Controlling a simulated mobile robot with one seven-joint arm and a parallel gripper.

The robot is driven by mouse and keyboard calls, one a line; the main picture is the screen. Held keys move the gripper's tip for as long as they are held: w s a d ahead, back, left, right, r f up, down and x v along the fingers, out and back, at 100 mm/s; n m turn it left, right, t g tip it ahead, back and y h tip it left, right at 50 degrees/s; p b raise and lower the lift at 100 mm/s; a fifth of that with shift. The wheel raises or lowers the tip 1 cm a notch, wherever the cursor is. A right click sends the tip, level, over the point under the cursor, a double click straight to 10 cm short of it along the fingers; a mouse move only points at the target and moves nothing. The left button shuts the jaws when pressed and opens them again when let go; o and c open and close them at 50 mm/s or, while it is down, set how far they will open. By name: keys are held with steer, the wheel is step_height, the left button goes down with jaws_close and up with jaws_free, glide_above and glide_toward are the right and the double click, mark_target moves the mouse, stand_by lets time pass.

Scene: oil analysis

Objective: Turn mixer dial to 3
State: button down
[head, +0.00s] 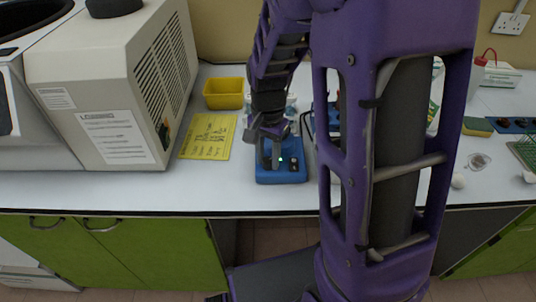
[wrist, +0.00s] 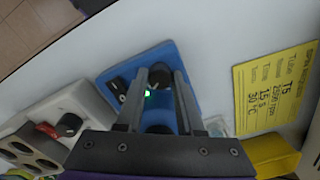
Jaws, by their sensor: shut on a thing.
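The blue mixer (head: 292,178) stands near the front edge of the white bench in the head view, and the blue mixer (wrist: 180,62) also shows in the wrist view. Its black round dial (wrist: 159,75) sits beside a lit green light (wrist: 148,94) and a black switch (wrist: 118,86). My gripper (wrist: 160,72) reaches over the mixer, with one finger on each side of the dial, shut on it. In the head view my gripper (head: 270,163) covers the dial. The dial's pointer and number marks are too small to read.
A yellow note (head: 208,136) lies left of the mixer, with a yellow tray (head: 224,93) behind it. A large beige machine (head: 110,85) stands at the left. In the wrist view, a grey device with a black knob (wrist: 69,124) and red switch is close by.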

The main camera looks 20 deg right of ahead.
mark_target(268, 159)
stand_by(0.4)
steer(key=c, duration=0.8)
jaws_free()
step_height(268, 159, up, 18)
steer(key=shift+f+p, duration=0.25)
steer(key=shift+p, duration=0.95)
